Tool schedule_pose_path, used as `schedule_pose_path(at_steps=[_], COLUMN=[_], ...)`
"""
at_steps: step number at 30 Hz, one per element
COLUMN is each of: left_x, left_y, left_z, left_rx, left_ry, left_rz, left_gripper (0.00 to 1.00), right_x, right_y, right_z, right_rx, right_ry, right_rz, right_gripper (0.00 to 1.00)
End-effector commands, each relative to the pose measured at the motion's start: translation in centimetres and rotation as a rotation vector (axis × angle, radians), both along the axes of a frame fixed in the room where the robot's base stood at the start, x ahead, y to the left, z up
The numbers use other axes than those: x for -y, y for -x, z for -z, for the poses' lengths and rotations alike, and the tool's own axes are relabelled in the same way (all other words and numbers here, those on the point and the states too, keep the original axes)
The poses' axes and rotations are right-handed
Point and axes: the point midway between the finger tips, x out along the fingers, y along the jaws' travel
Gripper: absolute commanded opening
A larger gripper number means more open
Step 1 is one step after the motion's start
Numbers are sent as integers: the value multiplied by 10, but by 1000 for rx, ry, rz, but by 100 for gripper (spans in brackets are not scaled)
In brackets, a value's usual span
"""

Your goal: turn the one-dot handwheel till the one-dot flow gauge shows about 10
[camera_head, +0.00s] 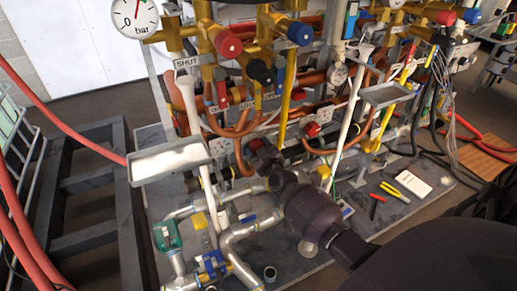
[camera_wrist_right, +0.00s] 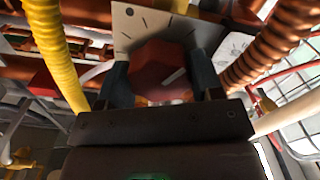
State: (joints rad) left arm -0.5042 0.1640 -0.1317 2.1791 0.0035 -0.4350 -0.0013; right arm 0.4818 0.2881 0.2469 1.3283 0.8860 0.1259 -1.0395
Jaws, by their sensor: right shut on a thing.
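The one-dot handwheel (camera_wrist_right: 158,62) is a dull red knob with a white pointer line, in front of a pale plate (camera_wrist_right: 126,32) with tick marks and one black dot. My right gripper (camera_wrist_right: 160,78) has its two dark fingers on opposite sides of the knob, shut on it. In the head view my right gripper (camera_head: 261,158) is among the lower pipes, and the handwheel is largely hidden by it. I cannot make out the one-dot flow gauge or its reading. My left gripper is not in view.
A round bar gauge (camera_head: 135,17) is at the top left. Red (camera_head: 229,44) and blue (camera_head: 300,33) knobs sit on the upper valves. A grey tray (camera_head: 168,160) stands left of my gripper. Pliers (camera_head: 395,192) lie on the base board. Yellow (camera_wrist_right: 57,50) and copper hoses flank the wrist.

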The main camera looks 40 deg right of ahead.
Motion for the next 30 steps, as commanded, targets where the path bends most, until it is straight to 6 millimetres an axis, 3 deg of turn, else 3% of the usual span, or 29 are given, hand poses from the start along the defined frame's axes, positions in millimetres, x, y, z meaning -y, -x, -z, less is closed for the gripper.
schedule_pose_path(at_steps=[11, 30], left_x=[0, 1], left_y=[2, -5], left_z=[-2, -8], left_rx=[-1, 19], left_ry=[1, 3], left_rz=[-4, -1], left_gripper=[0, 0], right_x=[0, 0], right_y=[0, 0], right_z=[-1, 1], right_rx=[32, 165], right_ry=[-126, -692], right_rz=[1, -1], right_gripper=[36, 36])
